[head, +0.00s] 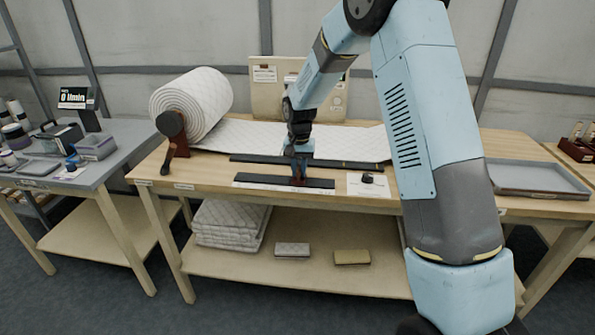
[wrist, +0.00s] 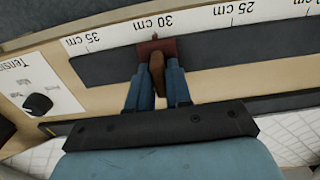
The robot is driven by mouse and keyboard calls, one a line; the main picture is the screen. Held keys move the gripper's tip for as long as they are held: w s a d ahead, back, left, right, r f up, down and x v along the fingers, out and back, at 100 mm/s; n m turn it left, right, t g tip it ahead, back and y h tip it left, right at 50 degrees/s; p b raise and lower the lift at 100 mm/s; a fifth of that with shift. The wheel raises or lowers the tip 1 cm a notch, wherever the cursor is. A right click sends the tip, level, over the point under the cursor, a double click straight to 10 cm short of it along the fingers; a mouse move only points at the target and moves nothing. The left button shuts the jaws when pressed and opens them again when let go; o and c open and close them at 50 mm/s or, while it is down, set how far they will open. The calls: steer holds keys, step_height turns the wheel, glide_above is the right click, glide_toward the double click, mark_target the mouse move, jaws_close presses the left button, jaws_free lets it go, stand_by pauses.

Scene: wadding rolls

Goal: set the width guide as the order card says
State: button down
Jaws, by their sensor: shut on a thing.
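The width guide is a red-brown slider with a brown upright grip (wrist: 157,70), on a dark rail (wrist: 225,58) beside a centimetre scale (wrist: 125,32). Its red plate lies by the 30 cm label; the exact reading cannot be told. My gripper (wrist: 157,88) is shut on the guide's grip; in the head view my gripper (head: 298,158) is over the front rail (head: 260,180). A white card marked "Tension" (wrist: 60,75) lies beside the rail under a small dark object (wrist: 38,104). I cannot tell which paper is the order card; a small notice (head: 264,74) on the back board is unreadable.
A grey tray (head: 540,178) is at the right. Folded wadding (head: 228,222) and two small blocks lie on the lower shelf.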

mark_target(299, 167)
steer(key=c, duration=1.1)
jaws_free()
steer(key=shift+r, duration=0.1)
step_height(299, 167, up, 14)
steer(key=shift+f, duration=0.25)
steer(key=s+d+r+n+t, duration=0.1)
steer(key=s+d+r, duration=0.55)
steer(key=s, duration=0.25)
steer(key=s+d+r+t, duration=0.2)
steer(key=s+d+r, duration=0.3)
steer(key=s+r, duration=0.3)
steer(key=s+d+t, duration=0.1)
steer(key=s+d, duration=0.1)
steer(key=s, duration=0.5)
steer(key=s+d+f, duration=0.1)
steer(key=s+d, duration=0.1)
steer(key=s, duration=0.5)
steer(key=s+d+n+t, duration=0.1)
steer(key=s+d, duration=0.1)
steer(key=s, duration=0.5)
steer(key=shift+d+f+t, duration=0.15)
steer(key=shift+t, duration=0.15)
